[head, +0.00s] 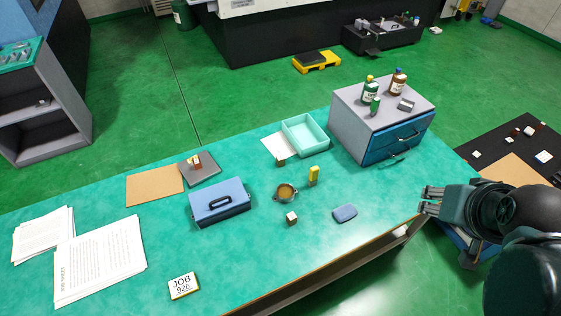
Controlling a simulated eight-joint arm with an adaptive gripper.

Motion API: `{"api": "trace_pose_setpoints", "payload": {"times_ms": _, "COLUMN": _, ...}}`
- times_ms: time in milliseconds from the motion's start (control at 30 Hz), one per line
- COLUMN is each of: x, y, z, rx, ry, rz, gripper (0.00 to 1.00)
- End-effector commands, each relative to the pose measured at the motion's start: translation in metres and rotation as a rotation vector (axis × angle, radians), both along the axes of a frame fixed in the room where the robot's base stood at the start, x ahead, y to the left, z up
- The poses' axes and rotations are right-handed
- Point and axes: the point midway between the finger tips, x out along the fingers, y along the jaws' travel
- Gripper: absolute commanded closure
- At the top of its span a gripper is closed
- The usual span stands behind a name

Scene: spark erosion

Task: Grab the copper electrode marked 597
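No marking 597 is readable in the head view. A small block with a white top and brownish sides (292,218) sits on the green table (240,275), in front of a small round bowl. Another small brown block (281,161) stands at the front edge of a white sheet. A small copper-and-white piece (195,161) sits on a dark grey plate. I cannot tell which of these is the electrode marked 597. My gripper (424,200) is at the right, by the table's right edge, well apart from these pieces. Its fingers look spread, with nothing between them.
A blue box with a handle (221,204), the bowl (286,193), a yellow item (313,176) and a blue pad (345,213) stand mid-table. A turquoise tray (306,136) and a drawer cabinet with bottles (395,125) are behind.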

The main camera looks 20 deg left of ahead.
Motion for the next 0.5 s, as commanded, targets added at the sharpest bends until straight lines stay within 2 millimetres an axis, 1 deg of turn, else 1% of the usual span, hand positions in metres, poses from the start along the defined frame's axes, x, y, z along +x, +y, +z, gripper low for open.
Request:
{"api": "trace_pose_setpoints", "payload": {"times_ms": 267, "x": 0.001, "y": 0.001, "z": 0.001, "rx": -0.003, "ry": 0.002, "rz": 0.006, "gripper": 0.65}}
{"api": "trace_pose_setpoints", "payload": {"times_ms": 367, "x": 0.004, "y": 0.003, "z": 0.002, "rx": -0.012, "ry": 0.006, "rz": 0.021, "gripper": 0.65}}
{"api": "trace_pose_setpoints", "payload": {"times_ms": 500, "x": 0.013, "y": 0.009, "z": 0.006, "rx": -0.033, "ry": 0.018, "rz": 0.064, "gripper": 0.65}}
